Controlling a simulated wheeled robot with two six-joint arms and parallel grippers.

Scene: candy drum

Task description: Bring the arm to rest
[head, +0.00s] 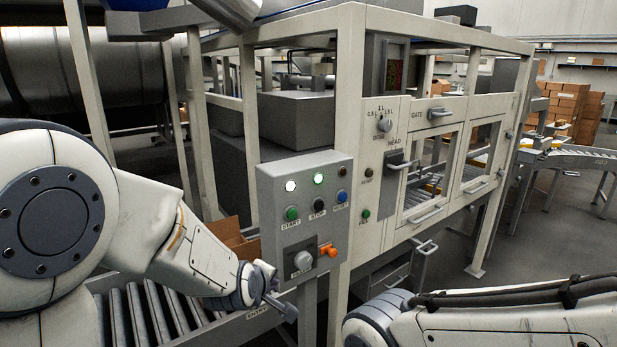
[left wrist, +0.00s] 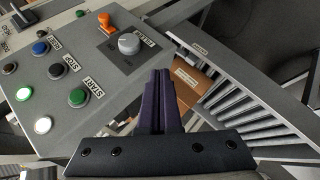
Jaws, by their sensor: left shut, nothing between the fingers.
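My left arm comes in from the left in the head view. Its gripper (head: 283,303) is just below and left of the grey control box (head: 265,190). In the left wrist view the two dark fingers of the left gripper (left wrist: 160,75) lie together with nothing between them. The box carries a green start button (head: 292,213), a black stop button (head: 319,206), a blue button (head: 341,197), a grey knob (head: 303,260) and an orange switch (head: 328,250). Two lamps glow white-green. My right arm (head: 490,318) shows at the lower right; its gripper is out of the picture.
A roller conveyor (head: 150,316) runs under my left arm, with an open cardboard box (head: 235,240) behind the arm. A cream machine frame (head: 345,120) with handled doors stands behind the control box. A large steel drum (head: 60,75) is at the back left. Open floor (head: 545,250) lies at right.

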